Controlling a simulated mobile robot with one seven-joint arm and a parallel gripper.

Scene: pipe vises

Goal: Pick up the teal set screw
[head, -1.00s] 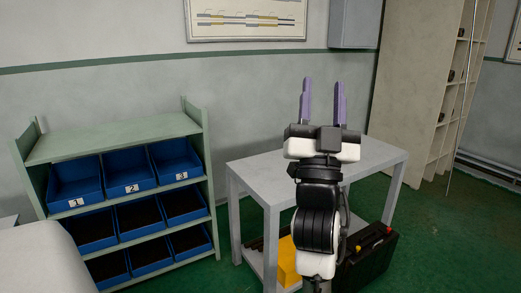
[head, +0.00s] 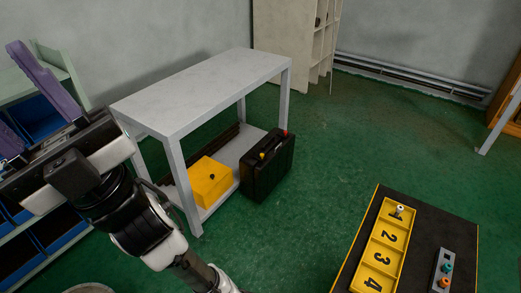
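A small teal piece, which looks like the teal set screw (head: 447,267), stands in a grey block (head: 439,276) at the lower right of the head view. An orange piece (head: 444,283) sits in the same block, just in front of it. My gripper (head: 10,92) is at the far left edge, far from the teal piece. Its two purple fingers are spread apart, and nothing shows between them. The tip of the lower finger is cut off by the frame edge.
The block lies on a dark-topped surface (head: 428,226) beside a yellow numbered tray (head: 403,245); a pale, silvery piece (head: 399,210) is in compartment 1. A grey table (head: 205,85), yellow box (head: 210,181) and black case (head: 267,167) stand left. Green floor (head: 315,190) between is clear.

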